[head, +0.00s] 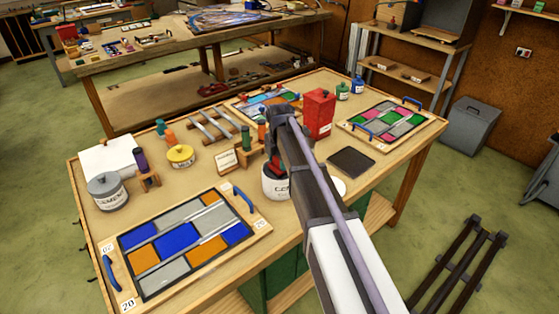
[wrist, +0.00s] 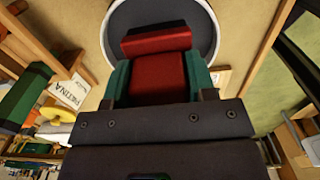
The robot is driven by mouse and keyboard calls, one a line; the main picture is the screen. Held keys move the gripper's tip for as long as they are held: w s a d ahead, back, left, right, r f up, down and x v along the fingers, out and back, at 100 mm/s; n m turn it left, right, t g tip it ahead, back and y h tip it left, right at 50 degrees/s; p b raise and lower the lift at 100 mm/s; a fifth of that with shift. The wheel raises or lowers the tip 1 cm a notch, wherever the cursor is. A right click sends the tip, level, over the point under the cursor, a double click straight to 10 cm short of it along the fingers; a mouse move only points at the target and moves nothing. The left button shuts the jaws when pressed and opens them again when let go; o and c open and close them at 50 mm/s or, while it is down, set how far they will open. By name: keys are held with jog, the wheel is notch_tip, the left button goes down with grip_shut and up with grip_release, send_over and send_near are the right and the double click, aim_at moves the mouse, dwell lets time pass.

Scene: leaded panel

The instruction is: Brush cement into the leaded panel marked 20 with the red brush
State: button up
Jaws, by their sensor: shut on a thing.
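The leaded panel marked 20 (head: 188,240) lies at the front left of the bench in the head view, with blue, orange and grey panes and blue handles. My gripper (head: 276,148) is shut on the red brush (head: 279,166), over a white tub (head: 276,189) whose label begins "CE". In the wrist view my gripper (wrist: 158,80) has the red brush (wrist: 158,72) between its green-sided fingers. The tub's round rim (wrist: 107,40) is around the brush's far end, with dark grey inside. How deep the bristles sit is hidden.
A red container (head: 318,113) stands behind my arm. Another panel (head: 390,122) is at the right, near a dark flat pad (head: 351,161).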

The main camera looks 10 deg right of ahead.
jog(key=shift+r+p, duration=2.85)
jog(key=shift+r, duration=0.3)
jog(key=shift+f, duration=0.1)
